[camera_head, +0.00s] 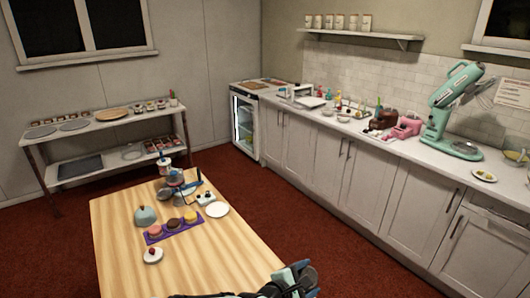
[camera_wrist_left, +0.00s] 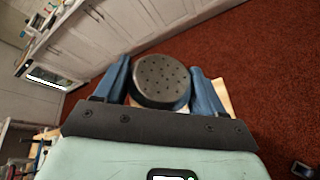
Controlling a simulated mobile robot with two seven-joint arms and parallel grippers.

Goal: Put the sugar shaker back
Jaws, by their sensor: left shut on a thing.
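My left gripper (camera_head: 301,274) comes in at the bottom edge of the head view, beside the front right of the wooden table. In the left wrist view its two blue fingers (camera_wrist_left: 161,88) are shut on the sugar shaker (camera_wrist_left: 160,80), one on each side. The shaker's round, dark, perforated top faces the wrist camera; the body below is hidden. In the head view I cannot clearly separate the shaker from the dark gripper parts.
The wooden table (camera_head: 130,260) has a purple tray (camera_head: 155,238) of small cakes, a teal dome (camera_head: 145,215), a white plate (camera_head: 217,210) and a cluster of tools at its far end. Its near middle is clear. A crowded counter (camera_head: 420,152) runs along the right; a shelf rack (camera_head: 30,140) stands left.

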